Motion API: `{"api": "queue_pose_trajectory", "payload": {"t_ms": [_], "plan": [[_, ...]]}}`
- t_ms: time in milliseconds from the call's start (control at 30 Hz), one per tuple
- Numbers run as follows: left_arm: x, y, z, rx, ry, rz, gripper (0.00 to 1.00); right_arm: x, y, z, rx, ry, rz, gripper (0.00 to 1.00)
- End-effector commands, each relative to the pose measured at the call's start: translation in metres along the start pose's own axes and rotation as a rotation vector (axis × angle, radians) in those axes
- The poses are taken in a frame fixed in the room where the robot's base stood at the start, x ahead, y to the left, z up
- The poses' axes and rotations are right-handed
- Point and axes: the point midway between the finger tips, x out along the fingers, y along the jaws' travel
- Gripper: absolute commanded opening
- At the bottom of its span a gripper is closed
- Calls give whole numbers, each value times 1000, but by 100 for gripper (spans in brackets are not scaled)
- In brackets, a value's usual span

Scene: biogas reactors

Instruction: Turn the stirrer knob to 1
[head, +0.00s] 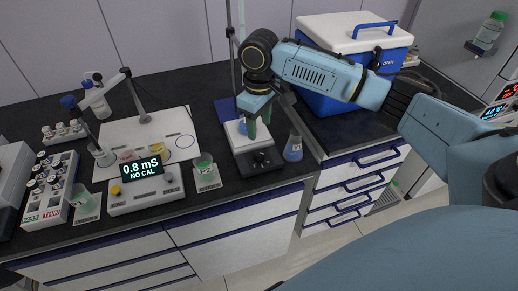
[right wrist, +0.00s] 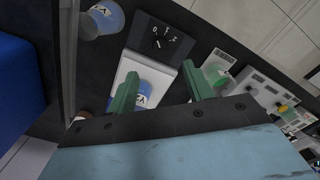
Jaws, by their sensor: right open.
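The stirrer (head: 243,145) has a white top plate and a black front panel with a dark knob (head: 259,157). In the right wrist view the knob (right wrist: 156,43) sits below the printed marks 0, 1 and 2; its pointer is too small to read surely. My right gripper (head: 258,120) is over the stirrer's plate, behind the knob and apart from it. Its green fingers (right wrist: 160,90) are spread. Between them in the right wrist view shows a blue-labelled vessel (right wrist: 148,94) on the plate. My left gripper is out of view.
A flask with blue liquid (head: 293,148) stands right of the stirrer. A blue cooler box (head: 345,85) is behind right. A stand rod (head: 230,45) rises behind the stirrer.

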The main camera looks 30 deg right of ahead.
Motion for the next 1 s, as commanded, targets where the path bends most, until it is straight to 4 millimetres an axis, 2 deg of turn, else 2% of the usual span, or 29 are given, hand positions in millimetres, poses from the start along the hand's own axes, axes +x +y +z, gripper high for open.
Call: {"api": "queue_pose_trajectory", "payload": {"t_ms": [33,200,433,600,900,1000], "plan": [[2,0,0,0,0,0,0,13,0,1,1,-4,-1,51],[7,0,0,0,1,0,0,50,0,0,1,-2,-1,51],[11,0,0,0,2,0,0,86,-1,0,-1,0,0,51],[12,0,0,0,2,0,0,97,0,0,-1,1,0,51],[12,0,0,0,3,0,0,99,0,0,-2,2,1,51],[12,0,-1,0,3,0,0,98,0,0,-1,2,1,38]]}}
